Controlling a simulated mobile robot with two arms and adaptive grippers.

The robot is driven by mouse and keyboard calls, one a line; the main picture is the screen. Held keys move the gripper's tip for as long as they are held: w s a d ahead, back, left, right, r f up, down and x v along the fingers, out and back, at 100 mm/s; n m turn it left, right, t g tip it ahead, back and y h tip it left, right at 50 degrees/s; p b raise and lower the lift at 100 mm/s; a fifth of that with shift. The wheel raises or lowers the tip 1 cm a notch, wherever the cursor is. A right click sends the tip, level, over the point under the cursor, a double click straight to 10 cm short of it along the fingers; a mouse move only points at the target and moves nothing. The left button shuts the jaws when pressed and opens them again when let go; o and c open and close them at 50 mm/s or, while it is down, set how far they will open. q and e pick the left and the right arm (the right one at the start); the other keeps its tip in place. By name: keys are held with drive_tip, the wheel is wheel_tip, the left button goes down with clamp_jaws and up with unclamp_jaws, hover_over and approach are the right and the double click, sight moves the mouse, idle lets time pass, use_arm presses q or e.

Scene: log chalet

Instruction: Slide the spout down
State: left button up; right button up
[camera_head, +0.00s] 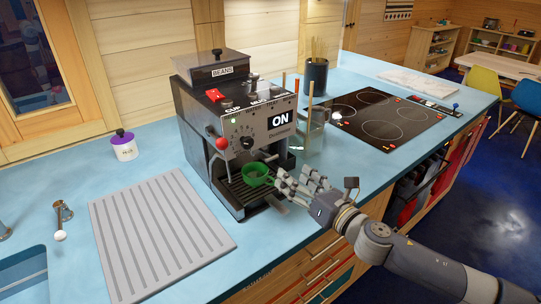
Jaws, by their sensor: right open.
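The coffee machine (195,122) stands on the blue counter, black and grey, with a lit "ON" display on its front. The spout is hard to pick out in the dark recess under the front panel. A green cup (256,174) sits in that recess above the drip tray (240,191). My right gripper (286,184) is open, just right of the green cup in the picture. Its fingers point at the machine's front, and I cannot tell whether they touch anything. My left gripper is not in view.
A red-knobbed lever (222,143) sticks out of the machine's front. A clear jug (315,124) and a dark utensil pot (315,76) stand to the right, before the black hob (378,117). A grey draining board (160,236) lies to the left.

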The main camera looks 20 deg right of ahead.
sight(273, 159)
drive_tip(key=shift+n+y, duration=0.3)
drive_tip(key=shift+n, duration=0.4)
drive_tip(key=p+x, duration=0.1)
drive_tip(key=x, duration=0.2)
drive_tip(key=p+x, duration=0.1)
drive_tip(key=x, duration=0.2)
drive_tip(key=p+x, duration=0.1)
drive_tip(key=x, duration=0.2)
drive_tip(key=shift+w+r, duration=0.25)
drive_tip(key=shift+r, duration=0.05)
drive_tip(key=shift+x, duration=0.8)
drive_tip(key=shift+a+f, duration=0.1)
drive_tip(key=shift+f, duration=0.05)
clamp_jaws()
